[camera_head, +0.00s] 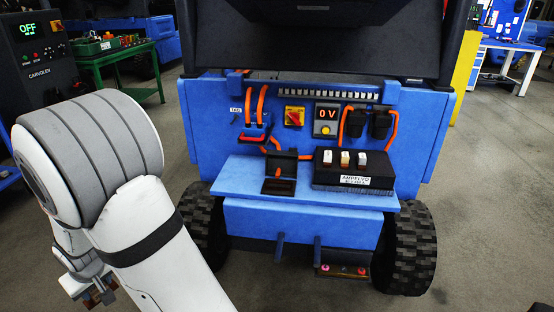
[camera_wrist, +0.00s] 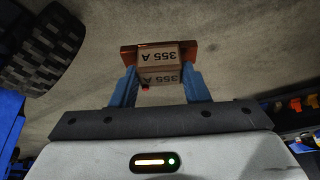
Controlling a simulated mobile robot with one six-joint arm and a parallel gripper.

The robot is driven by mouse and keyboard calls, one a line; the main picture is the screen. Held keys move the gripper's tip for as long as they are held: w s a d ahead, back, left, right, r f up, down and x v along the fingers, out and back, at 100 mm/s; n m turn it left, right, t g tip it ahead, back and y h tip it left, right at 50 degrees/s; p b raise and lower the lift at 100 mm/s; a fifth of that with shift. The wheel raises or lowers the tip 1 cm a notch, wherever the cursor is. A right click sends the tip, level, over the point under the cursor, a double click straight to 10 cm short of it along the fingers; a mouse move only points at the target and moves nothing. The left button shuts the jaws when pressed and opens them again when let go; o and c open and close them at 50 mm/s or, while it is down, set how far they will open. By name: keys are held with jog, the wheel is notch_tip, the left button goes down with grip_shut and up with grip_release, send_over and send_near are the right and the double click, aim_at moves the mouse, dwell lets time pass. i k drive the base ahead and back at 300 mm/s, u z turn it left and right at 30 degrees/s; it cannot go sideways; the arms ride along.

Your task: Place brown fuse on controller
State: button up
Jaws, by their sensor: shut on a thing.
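The brown fuse (camera_wrist: 160,54), with upside-down "355 A" labels, is held between the two blue fingers of my gripper (camera_wrist: 160,76). The floor lies beyond it in the wrist view. In the head view my gripper (camera_head: 98,291) is low at the left, partly behind my arm, with a bit of the brown fuse (camera_head: 107,297) showing. The controller (camera_head: 352,172) is a black finned box labelled AMPELVO, with several white-topped pieces on it. It sits on the blue vehicle's shelf, well right of and above my gripper in the picture.
A black holder with a raised lid (camera_head: 280,172) stands left of the controller. Black tyres (camera_head: 405,248) flank the blue vehicle (camera_head: 300,219). A green table (camera_head: 118,55) stands back left.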

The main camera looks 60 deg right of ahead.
aim_at(376, 161)
jog(key=k, duration=0.9)
